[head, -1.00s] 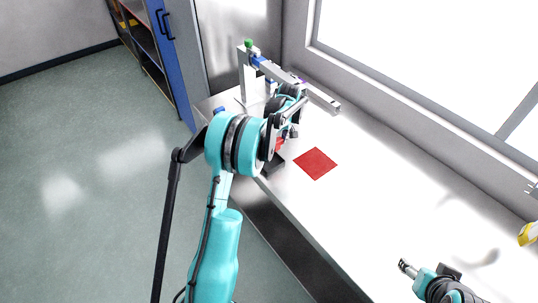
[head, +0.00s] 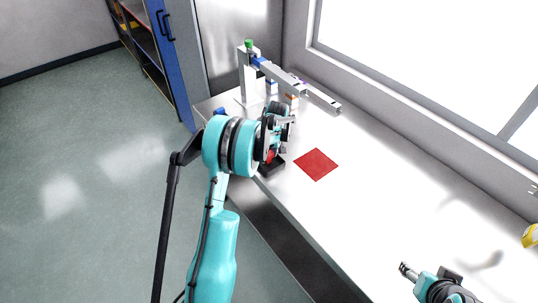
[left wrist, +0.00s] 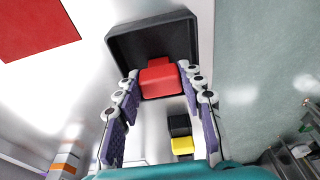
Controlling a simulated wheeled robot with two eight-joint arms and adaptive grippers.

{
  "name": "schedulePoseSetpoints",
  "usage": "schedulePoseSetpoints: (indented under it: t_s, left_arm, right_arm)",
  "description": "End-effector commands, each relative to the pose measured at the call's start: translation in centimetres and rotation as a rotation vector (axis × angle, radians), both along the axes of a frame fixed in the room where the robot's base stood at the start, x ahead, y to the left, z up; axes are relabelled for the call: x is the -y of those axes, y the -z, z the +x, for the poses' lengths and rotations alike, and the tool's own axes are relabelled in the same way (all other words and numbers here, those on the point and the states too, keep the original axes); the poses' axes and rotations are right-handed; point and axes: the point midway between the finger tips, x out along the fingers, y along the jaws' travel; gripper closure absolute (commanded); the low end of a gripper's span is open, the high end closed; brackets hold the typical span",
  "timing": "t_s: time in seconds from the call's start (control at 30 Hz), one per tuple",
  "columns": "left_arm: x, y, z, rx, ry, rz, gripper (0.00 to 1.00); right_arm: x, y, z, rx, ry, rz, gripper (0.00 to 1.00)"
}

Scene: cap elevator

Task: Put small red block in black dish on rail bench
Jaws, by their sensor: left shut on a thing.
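The small red block (left wrist: 160,82) is between the fingertips of my left gripper (left wrist: 158,76), which is shut on it. The block also shows in the head view (head: 271,156), partly covered by the gripper. The black dish (left wrist: 122,47) is a square, shallow tray on the bench; it also shows in the head view (head: 270,169). The block appears low at the dish, overlapping its near side in the left wrist view; whether it touches the floor of the dish I cannot tell. My right gripper (head: 405,269) is at the lower right, away from the dish.
A flat red square (head: 316,164) lies on the white bench (head: 370,190) beside the dish. A grey post and rail (head: 300,87) stand behind, with stacked orange-and-white pieces (left wrist: 62,163) nearby. A black-and-yellow piece (left wrist: 181,140) shows below the gripper. The bench's right side is mostly clear.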

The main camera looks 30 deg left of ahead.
Motion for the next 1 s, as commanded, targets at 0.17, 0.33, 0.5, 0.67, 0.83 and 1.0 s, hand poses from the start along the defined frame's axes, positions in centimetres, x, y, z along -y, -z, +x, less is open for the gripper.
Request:
schedulePoseSetpoints:
  t_s: [0.17, 0.33, 0.5, 0.67, 0.83, 1.0]
  left_arm:
    - [0.0, 0.1, 0.0, 0.0, 0.0, 0.0, 0.41]
    - [0.0, 0.1, 0.0, 0.0, 0.0, 0.0, 0.41]
    - [0.0, -0.6, 0.0, 0.0, 0.0, 0.0, 0.41]
    - [0.5, -3.4, -0.2, 0.0, 0.001, 0.0, 0.41]
    - [1.2, -7.2, -0.5, 0.0, 0.0, 0.0, 0.41]
    - [1.7, -10.3, -0.7, 0.0, 0.0, 0.0, 0.41]
  right_arm:
    - [0.0, 0.1, 0.0, 0.0, 0.0, 0.0, 0.4]
    - [0.0, 0.1, 0.0, 0.0, 0.0, 0.0, 0.4]
    - [0.0, -0.5, 0.0, 0.0, 0.0, 0.0, 0.4]
    - [0.0, -0.8, 0.0, 0.0, 0.0, 0.0, 0.4]
    - [0.0, -1.4, 0.0, 0.0, 0.0, 0.0, 0.4]
    - [0.0, -1.8, 0.0, 0.0, 0.0, 0.0, 0.4]
